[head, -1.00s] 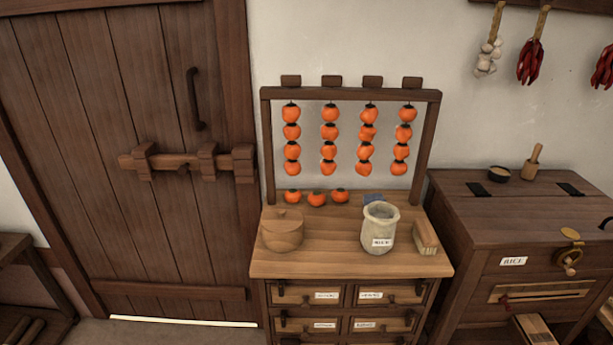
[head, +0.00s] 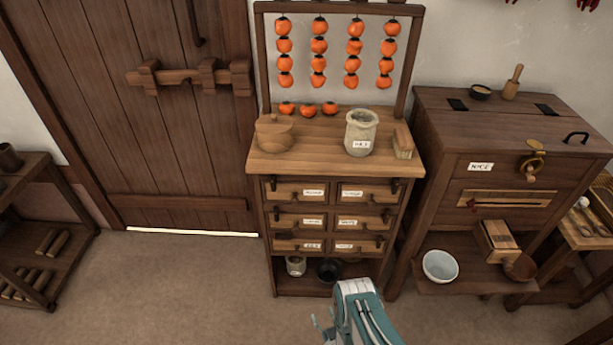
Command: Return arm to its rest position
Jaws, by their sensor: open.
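My arm (head: 362,312) shows at the bottom middle of the head view, low in front of the drawer cabinet (head: 271,225). My gripper (head: 323,325) is at its left end, small and partly cut off by the bottom edge. Its thin grey fingers stand apart, and I see nothing between them. The gripper is over the floor and appears clear of the cabinet, though the arm covers part of the floor at its foot.
The cabinet top holds a lidded wooden pot (head: 274,133), a labelled jar (head: 361,133) and a brush-like block (head: 402,142). A rice chest (head: 480,190) with a white bowl (head: 440,266) stands right. A low shelf (head: 45,200) stands left. The floor (head: 180,285) left of the cabinet is clear.

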